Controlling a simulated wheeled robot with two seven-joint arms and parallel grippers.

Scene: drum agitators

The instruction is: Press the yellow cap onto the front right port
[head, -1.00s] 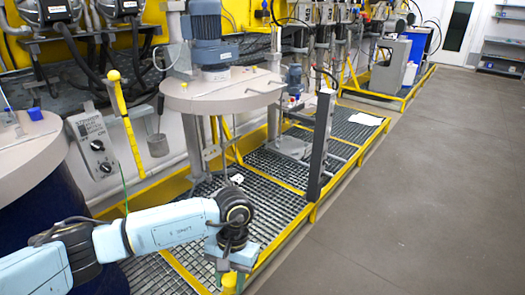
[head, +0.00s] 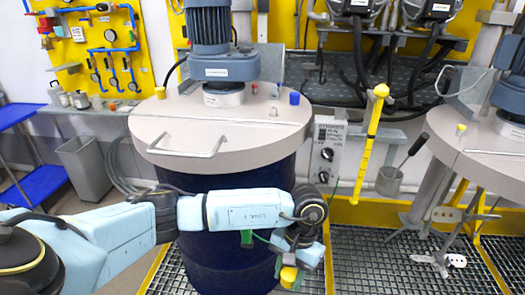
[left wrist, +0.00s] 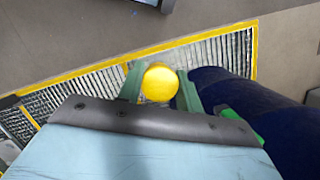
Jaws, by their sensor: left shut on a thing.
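My left gripper (head: 290,268) is shut on the yellow cap (head: 289,277); its fingers point down, in front of the drum's right side. In the left wrist view the round yellow cap (left wrist: 160,82) sits between the two green fingers. The dark blue drum (head: 225,190) has a beige lid (head: 215,130), well above the held cap. On the lid are a small reddish port or fitting (head: 273,112), too small to tell clearly, and a blue cap (head: 294,98). My right gripper is out of view.
A blue-grey motor (head: 222,62) stands on the lid, with a bar handle (head: 187,148) in front. Grating (head: 385,260) covers the floor.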

